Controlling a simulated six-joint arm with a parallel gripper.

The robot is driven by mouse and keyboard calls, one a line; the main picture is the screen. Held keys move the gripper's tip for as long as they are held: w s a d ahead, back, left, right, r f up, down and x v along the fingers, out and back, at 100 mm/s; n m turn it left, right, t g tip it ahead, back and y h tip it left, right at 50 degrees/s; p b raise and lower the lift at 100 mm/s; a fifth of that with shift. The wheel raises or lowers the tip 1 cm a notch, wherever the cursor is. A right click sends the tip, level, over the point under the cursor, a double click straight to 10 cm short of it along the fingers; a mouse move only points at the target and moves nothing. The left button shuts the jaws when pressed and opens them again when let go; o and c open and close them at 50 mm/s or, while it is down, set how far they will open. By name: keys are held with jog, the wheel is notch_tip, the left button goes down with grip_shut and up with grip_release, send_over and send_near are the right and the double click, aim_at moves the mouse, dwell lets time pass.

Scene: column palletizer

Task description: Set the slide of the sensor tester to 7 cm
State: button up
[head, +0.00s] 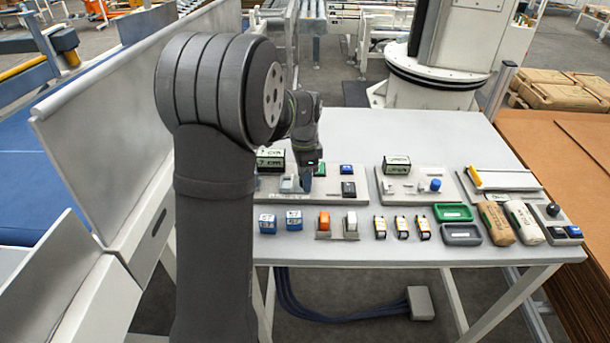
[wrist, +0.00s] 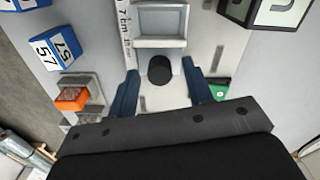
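The sensor tester is a light grey board (head: 326,193) at the left of the table, partly hidden behind my arm. In the wrist view its scale strip (wrist: 126,35) carries dark print including a 7 and "cm"; I cannot read a setting. A pale grey block (wrist: 160,27), apparently the slide, lies right of the scale. A dark round knob (wrist: 160,70) stands just below the block in that view. My gripper (wrist: 159,76) is open, its two blue fingers apart on either side of the knob, with visible gaps. In the head view my gripper (head: 307,180) is low over the board.
A display box (head: 270,158) and a blue button (head: 346,169) are on the same board. A second board with a blue knob (head: 436,185) lies to the right. Blue-and-white cubes (head: 294,220), an orange item (head: 324,221) and green tray (head: 453,212) line the front.

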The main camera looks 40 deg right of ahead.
notch_tip(320, 180, up, 17)
jog(key=shift+r, duration=0.2)
dwell(0.4)
jog(key=shift+f, duration=0.15)
dwell(0.4)
notch_tip(320, 180, down, 17)
jog(key=shift+r, duration=0.1)
jog(key=shift+s+d+f, duration=0.1)
jog(key=shift+s+f, duration=0.05)
jog(key=shift+f, duration=0.1)
jog(key=shift+s+d, duration=0.3)
